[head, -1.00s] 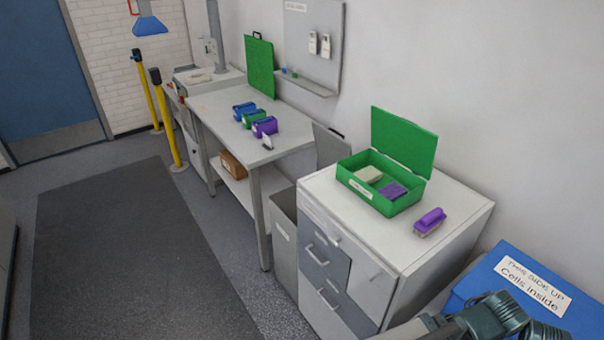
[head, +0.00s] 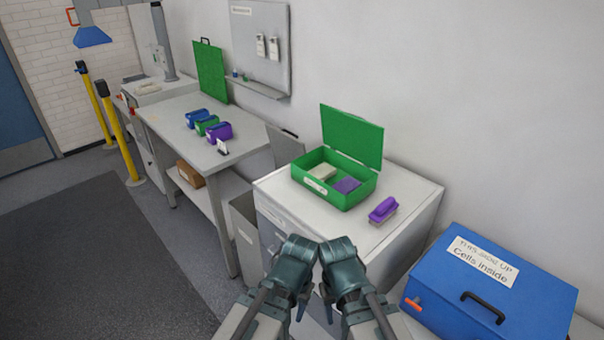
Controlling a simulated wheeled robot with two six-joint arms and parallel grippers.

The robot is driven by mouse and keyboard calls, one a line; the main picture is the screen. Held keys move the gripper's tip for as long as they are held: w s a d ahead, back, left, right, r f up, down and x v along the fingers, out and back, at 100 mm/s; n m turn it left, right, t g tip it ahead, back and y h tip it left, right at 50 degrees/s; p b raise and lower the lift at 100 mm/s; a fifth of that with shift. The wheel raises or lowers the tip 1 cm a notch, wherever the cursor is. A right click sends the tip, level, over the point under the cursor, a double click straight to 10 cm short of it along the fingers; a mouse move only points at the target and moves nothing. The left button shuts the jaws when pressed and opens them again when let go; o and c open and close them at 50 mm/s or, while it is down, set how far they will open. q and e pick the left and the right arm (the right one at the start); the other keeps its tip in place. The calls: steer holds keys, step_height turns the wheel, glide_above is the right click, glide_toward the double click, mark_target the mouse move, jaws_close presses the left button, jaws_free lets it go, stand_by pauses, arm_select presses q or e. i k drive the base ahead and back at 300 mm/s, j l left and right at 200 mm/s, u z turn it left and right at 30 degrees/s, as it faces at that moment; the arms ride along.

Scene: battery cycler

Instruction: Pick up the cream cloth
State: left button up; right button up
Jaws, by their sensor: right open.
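A small cream cloth (head: 322,172) lies folded in the left part of the open green box (head: 325,201), beside a purple cloth (head: 347,185). The box stands on the white drawer cabinet (head: 412,205) with its lid raised at the back. My right gripper (head: 328,308) is open at the bottom middle, in front of the cabinet and apart from the cloth. My left arm's wrist (head: 295,262) is beside it; its gripper is mostly hidden, and I cannot tell its jaw state.
A purple-handled brush (head: 383,209) lies right of the green box. A blue case (head: 480,300) labelled "Cells inside" stands at lower right. A bench (head: 165,127) with blue, green and purple items runs along the wall.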

mark_target(323, 171)
steer(key=i+j+z, duration=0.1)
steer(key=j, duration=0.25)
steer(key=i+j, duration=0.15)
steer(key=j, duration=0.2)
steer(key=i+j+z, duration=0.15)
steer(key=j, duration=0.2)
steer(key=i+j, duration=0.1)
steer(key=j, duration=0.3)
steer(key=i+j+z, duration=0.15)
steer(key=j, duration=0.2)
steer(key=i+j+z, duration=0.1)
steer(key=j, duration=0.2)
steer(key=i+j+z, duration=0.1)
steer(key=i+j, duration=0.15)
steer(key=i+j+z, duration=0.1)
steer(key=j, duration=0.3)
steer(key=i+j+z, duration=0.1)
steer(key=j, duration=0.25)
steer(key=i+j+z, duration=0.1)
steer(key=i+j, duration=0.2)
steer(key=j, duration=0.4)
steer(key=l+z, duration=0.05)
